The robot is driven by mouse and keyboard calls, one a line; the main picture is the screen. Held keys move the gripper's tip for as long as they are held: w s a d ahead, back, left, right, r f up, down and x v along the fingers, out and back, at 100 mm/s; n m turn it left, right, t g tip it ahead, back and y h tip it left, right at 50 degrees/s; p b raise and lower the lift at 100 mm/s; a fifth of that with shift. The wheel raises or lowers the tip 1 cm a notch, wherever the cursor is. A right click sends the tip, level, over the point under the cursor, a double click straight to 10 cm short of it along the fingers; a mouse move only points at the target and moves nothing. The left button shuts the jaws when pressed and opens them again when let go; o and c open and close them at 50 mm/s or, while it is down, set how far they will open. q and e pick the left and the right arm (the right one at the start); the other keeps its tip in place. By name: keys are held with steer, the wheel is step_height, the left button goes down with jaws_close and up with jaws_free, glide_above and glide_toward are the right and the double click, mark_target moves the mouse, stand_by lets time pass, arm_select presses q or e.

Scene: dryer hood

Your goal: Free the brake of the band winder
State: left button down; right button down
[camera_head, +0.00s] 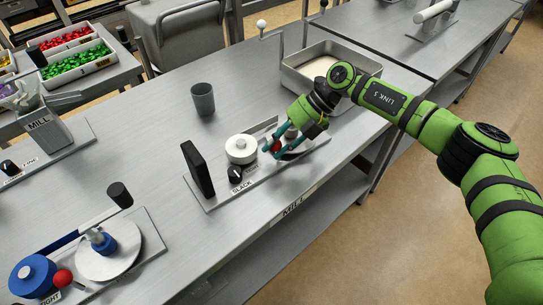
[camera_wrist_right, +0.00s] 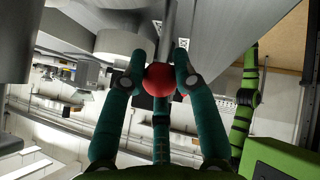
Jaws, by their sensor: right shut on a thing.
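My right gripper (camera_head: 277,147) is at the middle device, with its teal fingers around a red ball (camera_wrist_right: 159,80). In the wrist view the fingers are closed on the ball, which sits at the end of a grey rod (camera_wrist_right: 170,30). The middle device is a grey base plate (camera_head: 215,198) with a white round drum (camera_head: 241,149), a black upright plate (camera_head: 198,169), a black knob (camera_head: 236,174) and a label reading SLACK. The gripper and wrist partly hide the device's right end. My left gripper is not in view.
A grey cup (camera_head: 203,99) stands behind the device, and a metal tray (camera_head: 300,78) behind my right wrist. At the lower left is another device with a white disc (camera_head: 105,258), blue drum (camera_head: 33,276) and red ball (camera_head: 63,278). A MILL device (camera_head: 45,128) stands left.

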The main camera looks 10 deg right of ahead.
steer(key=shift+w+d+f+g+y+b, duration=0.25)
steer(key=shift+d+g+y+b, duration=0.15)
steer(key=shift+y+b, duration=0.5)
steer(key=shift+w+d+r+b, duration=0.1)
steer(key=shift+d+r+b, duration=0.1)
steer(key=shift+b, duration=0.35)
steer(key=c, duration=0.9)
jaws_free()
steer(key=shift+c, duration=0.2)
steer(key=shift+w+d+r, duration=0.1)
steer(key=shift+d+r, duration=0.05)
steer(key=v, duration=1.1)
steer(key=shift+w+d, duration=0.2)
steer(key=shift+d, duration=0.15)
